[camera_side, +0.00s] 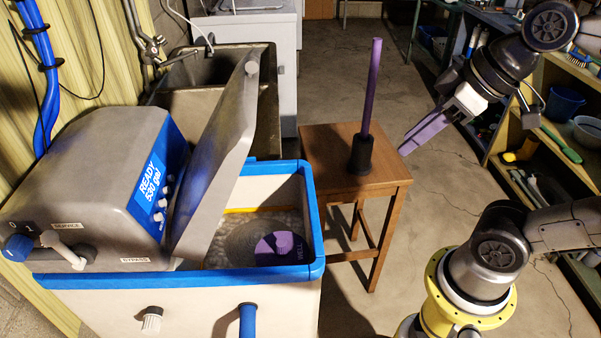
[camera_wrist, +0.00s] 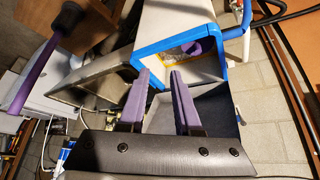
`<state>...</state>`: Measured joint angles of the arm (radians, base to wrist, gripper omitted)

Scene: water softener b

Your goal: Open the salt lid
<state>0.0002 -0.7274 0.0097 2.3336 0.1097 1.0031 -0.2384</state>
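My gripper (camera_side: 404,150) is at the upper right, beyond the stool, well apart from the lid. In the wrist view the two purple fingers of my gripper (camera_wrist: 160,73) stand apart with nothing between them. A grey-blue panel behind them there looks like the lid (camera_wrist: 226,108), partly hidden by the fingers.
The blue-rimmed cabinet (camera_side: 180,279) carries the grey control head (camera_side: 85,175). A wooden stool (camera_side: 385,174) with an upright purple rod (camera_side: 371,90) on a black base stands right of it. A sink (camera_side: 265,110) is behind. Shelves line the right side.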

